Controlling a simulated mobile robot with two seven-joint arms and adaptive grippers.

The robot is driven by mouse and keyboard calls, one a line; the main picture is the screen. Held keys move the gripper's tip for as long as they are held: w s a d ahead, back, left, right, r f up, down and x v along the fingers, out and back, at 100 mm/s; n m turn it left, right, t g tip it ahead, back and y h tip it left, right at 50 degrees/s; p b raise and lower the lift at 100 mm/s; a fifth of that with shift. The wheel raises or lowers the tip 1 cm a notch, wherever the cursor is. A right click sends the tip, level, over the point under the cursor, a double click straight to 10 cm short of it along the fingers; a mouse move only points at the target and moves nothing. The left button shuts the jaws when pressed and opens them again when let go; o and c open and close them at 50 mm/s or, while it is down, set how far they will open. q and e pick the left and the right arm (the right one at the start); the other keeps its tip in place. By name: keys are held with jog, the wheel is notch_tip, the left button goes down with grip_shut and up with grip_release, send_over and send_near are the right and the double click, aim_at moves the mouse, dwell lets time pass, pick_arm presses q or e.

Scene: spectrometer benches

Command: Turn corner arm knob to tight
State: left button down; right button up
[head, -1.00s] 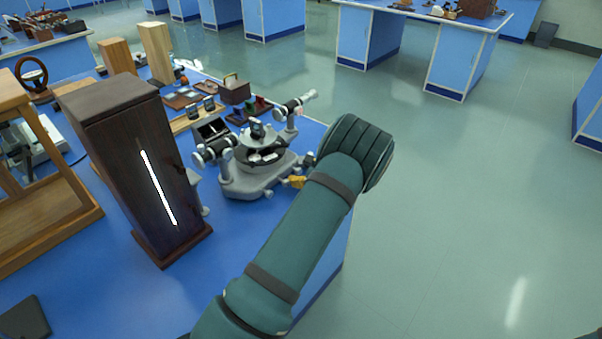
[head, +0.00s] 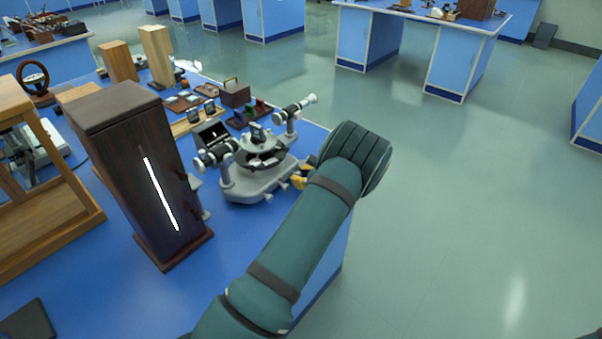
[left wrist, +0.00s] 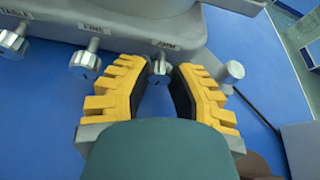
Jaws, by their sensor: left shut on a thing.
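The spectrometer (head: 262,188) stands on the blue bench, a grey base carrying a round table and two telescope tubes. In the left wrist view, a small metal knob (left wrist: 160,71) sticks out of the grey base edge (left wrist: 140,32) under a blurred label that seems to read ARM. My left gripper (left wrist: 161,73) has its yellow, black-padded fingers on both sides of this knob and is shut on it. In the head view the left gripper (head: 302,178) shows only partly, at the base's right front, mostly behind my green arm. The knob's turning angle cannot be told. My right gripper is not in view.
A FINE knob (left wrist: 85,64) and another knob (left wrist: 12,43) stand to the left; a metal cylinder (left wrist: 230,72) is close to the right finger. A tall dark wooden box (head: 140,180) stands left of the spectrometer. Open floor lies right of the bench.

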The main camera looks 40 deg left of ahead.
pick_arm(q)
jog(key=shift+w+a+r+m+g+p, duration=0.1)
jog(key=shift+r+m+g+p, duration=0.05)
jog(key=shift+m+g+p, duration=0.85)
jog(key=shift+m+g, duration=0.2)
jog(key=shift+m, duration=0.5)
jog(key=c, duration=0.8)
grip_release()
